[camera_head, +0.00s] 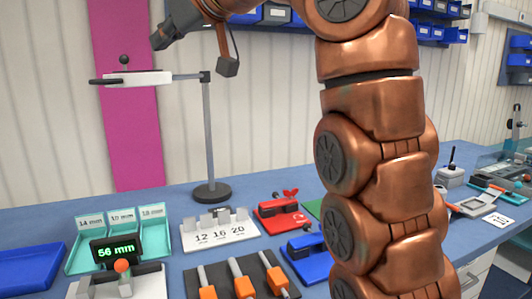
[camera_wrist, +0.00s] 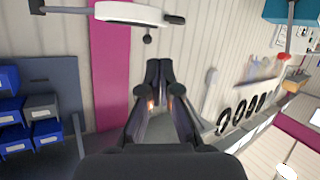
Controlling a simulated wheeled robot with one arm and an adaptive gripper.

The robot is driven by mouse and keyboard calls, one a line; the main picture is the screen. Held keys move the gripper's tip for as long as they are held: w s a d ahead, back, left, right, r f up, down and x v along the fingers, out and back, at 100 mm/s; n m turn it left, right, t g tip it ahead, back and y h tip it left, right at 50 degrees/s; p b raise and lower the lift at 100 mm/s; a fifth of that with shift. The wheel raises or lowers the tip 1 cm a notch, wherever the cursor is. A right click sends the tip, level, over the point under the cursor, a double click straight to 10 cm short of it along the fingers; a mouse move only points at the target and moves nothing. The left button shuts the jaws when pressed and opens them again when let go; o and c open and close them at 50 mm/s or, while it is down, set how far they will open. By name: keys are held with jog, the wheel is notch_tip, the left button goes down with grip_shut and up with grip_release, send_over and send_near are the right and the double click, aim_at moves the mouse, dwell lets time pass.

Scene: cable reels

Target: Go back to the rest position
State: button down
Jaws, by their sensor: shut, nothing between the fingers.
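My gripper (camera_head: 160,40) shows at the upper left of the head view, raised high above the bench and just above a white bar on a stand. In the wrist view my gripper (camera_wrist: 159,68) has its two dark fingers together, with nothing held between them. My copper-coloured arm fills the centre right of the head view and hides part of the bench and wall behind it.
The stand (camera_head: 209,140) rises from the blue bench and carries the white bar (camera_head: 139,78). A teal tray (camera_head: 75,262), a red device (camera_head: 280,214) and orange-handled tools (camera_head: 242,287) lie below. Blue wall bins (camera_wrist: 47,132) show in the wrist view.

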jog(key=w+d+f+m+g+h, duration=0.1)
jog(key=w+d+f+m+h, duration=0.15)
jog(key=d+f, duration=0.35)
jog(key=w+d+f+m+h, duration=0.25)
jog(key=d+f+m, duration=0.2)
jog(key=f, duration=0.35)
jog(key=s+d+f+m+g+h, duration=0.25)
jog(key=d+f, duration=0.35)
jog(key=f, duration=0.4)
jog(key=s+d+f+m+g+h, duration=0.1)
jog(key=s+d+f, duration=0.4)
jog(key=f, duration=0.5)
jog(key=s+d+f+m+g+h, duration=0.1)
jog(key=s+d+f+g, duration=0.2)
jog(key=s+d+f, duration=0.7)
jog(key=s+d+f+m+g+h, duration=0.1)
jog(key=s+d+f+g+h, duration=0.2)
jog(key=s+f, duration=1.25)
notch_tip(320, 180, up, 19)
jog(key=s+y+p, duration=0.1)
jog(key=s+p, duration=0.1)
jog(key=p, duration=1.3)
jog(key=shift+d, duration=0.15)
